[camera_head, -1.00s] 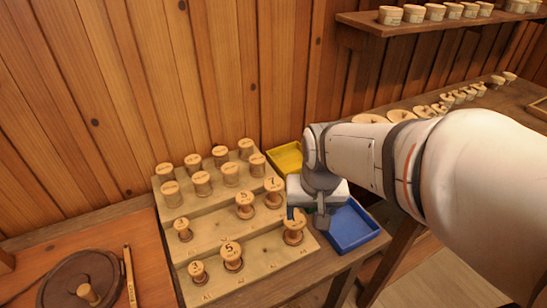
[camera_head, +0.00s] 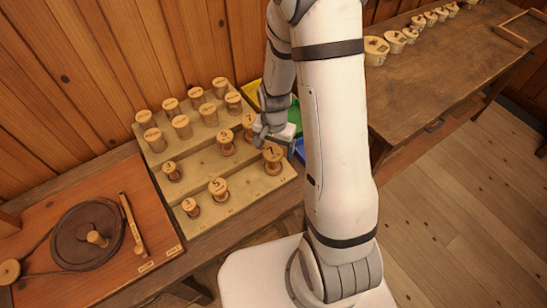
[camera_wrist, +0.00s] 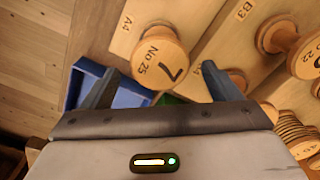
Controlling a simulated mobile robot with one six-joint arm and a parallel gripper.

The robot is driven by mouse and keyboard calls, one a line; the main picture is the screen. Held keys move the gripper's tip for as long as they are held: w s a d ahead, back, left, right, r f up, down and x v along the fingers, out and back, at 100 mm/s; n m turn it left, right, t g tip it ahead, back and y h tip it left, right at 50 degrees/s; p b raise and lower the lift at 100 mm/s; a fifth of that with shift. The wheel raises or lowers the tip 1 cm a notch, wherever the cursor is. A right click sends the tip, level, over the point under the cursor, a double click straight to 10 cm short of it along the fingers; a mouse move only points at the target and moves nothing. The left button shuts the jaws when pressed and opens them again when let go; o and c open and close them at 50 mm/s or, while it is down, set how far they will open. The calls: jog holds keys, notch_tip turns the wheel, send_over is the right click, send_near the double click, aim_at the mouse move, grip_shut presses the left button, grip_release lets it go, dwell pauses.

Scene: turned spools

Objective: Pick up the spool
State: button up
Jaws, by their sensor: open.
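A turned wooden spool marked 7 and No 25 (camera_wrist: 158,55) stands at slot A4 in the wrist view. It is the spool at the front right corner of the stepped rack in the head view (camera_head: 272,160). My gripper (camera_wrist: 160,69) is open, with one dark finger on each side of the spool's near end in the picture. Whether the fingers are level with it or touching it I cannot tell. In the head view my gripper (camera_head: 274,136) is just behind and above this spool, beside the rack's right edge.
The stepped rack (camera_head: 205,154) holds several other spools, including one marked 5 (camera_head: 226,140) nearby. Yellow (camera_head: 250,91), green (camera_head: 295,112) and blue (camera_head: 300,152) trays lie right of it, partly hidden by my arm. A wheel board (camera_head: 150,225) is at left.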

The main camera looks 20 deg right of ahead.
jog(key=shift+s+a+f+p, duration=0.15)
jog(key=shift+f+p, duration=0.25)
jog(key=shift+f, duration=1)
jog(key=shift+s+a+f+p, duration=0.15)
jog(key=shift+f+p, duration=0.25)
jog(key=shift+f, duration=0.95)
jog(key=c, duration=1.1)
